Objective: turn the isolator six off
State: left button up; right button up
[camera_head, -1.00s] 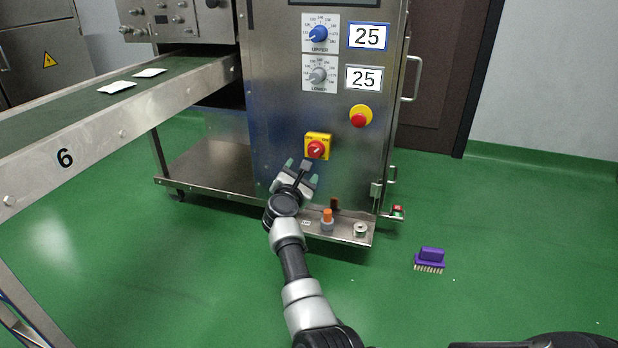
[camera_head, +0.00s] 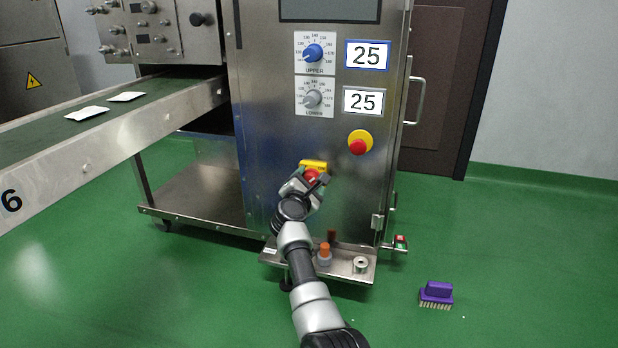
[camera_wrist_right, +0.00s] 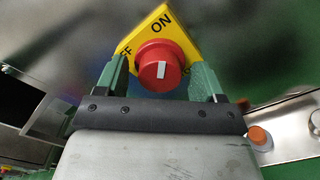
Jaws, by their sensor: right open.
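The isolator is a red rotary knob (camera_wrist_right: 158,68) on a yellow plate (camera_wrist_right: 170,28) with ON and partly hidden OFF lettering. The knob's white mark lies roughly upright in the right wrist view, toward the ON side. In the head view the isolator's yellow plate (camera_head: 314,164) is on the steel cabinet front, partly covered by my right gripper (camera_head: 306,184). My right gripper is open, its green-padded fingers to either side of the knob in the wrist view; I cannot tell whether they touch it. My left gripper is not in view.
A red emergency button (camera_head: 358,146) on yellow sits up and right of the isolator. Above are a blue dial (camera_head: 313,54) and a grey dial (camera_head: 312,99). A low shelf (camera_head: 345,270) holds an orange-topped item (camera_head: 324,252). A conveyor marked 6 (camera_head: 50,173) runs left.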

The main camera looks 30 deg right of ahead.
jog(key=shift+d, duration=0.1)
jog(key=c, duration=0.9)
jog(key=shift+c, duration=0.2)
